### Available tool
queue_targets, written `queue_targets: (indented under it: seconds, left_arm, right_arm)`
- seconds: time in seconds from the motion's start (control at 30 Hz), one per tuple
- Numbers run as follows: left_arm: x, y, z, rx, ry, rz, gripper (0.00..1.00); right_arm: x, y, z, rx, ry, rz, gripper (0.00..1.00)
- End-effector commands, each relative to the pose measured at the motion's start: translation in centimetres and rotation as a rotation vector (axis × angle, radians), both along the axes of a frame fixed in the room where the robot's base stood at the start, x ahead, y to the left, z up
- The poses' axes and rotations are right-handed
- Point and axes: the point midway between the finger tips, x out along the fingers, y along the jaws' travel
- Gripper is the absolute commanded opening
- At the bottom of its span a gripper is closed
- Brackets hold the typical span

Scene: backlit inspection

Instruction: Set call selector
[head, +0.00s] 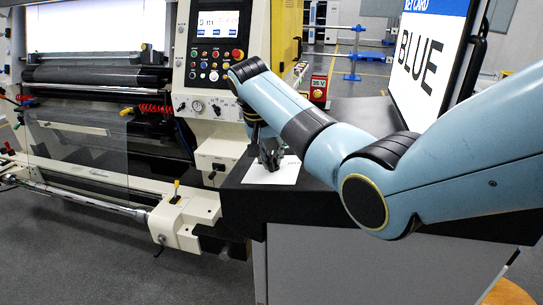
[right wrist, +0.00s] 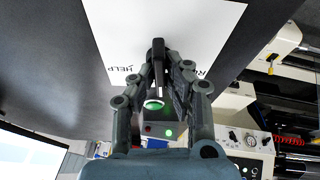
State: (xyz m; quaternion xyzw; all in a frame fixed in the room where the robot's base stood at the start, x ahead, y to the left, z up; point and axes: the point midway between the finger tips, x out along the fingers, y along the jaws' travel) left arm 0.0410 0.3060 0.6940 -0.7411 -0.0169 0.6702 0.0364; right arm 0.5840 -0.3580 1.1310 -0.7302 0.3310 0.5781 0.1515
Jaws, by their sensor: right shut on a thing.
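The call selector is a dark box (right wrist: 160,130) with a green-lit ring (right wrist: 153,104), small red and green lamps and a black lever (right wrist: 158,48). It stands by a white label sheet (right wrist: 165,22), which also lies on the black table in the head view (head: 284,176). The lever points between the word HELP at left and a partly hidden word at right. My right gripper (right wrist: 160,72) is shut on the lever, with a finger on each side. In the head view the right gripper (head: 270,154) hides most of the selector. My left gripper is out of view.
A large sign (head: 428,58) reading BLUE stands at the right behind my right arm. A machine control panel (head: 212,48) is behind the table (head: 285,205). A roller machine (head: 95,110) fills the left. The table's front edge is close to the sheet.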

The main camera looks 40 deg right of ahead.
Motion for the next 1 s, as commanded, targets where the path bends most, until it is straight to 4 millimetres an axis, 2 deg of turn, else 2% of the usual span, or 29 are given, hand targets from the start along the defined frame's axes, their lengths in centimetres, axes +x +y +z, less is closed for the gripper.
queue_targets:
  seconds: [0.6, 1.0]
  left_arm:
    - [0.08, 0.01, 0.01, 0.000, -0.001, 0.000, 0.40]
    - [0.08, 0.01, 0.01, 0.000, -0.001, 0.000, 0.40]
  right_arm:
    - [0.09, -0.09, 0.13, 0.070, 0.057, 0.568, 0.00]
    - [0.10, -0.09, 0.12, 0.102, 0.086, 0.832, 0.00]
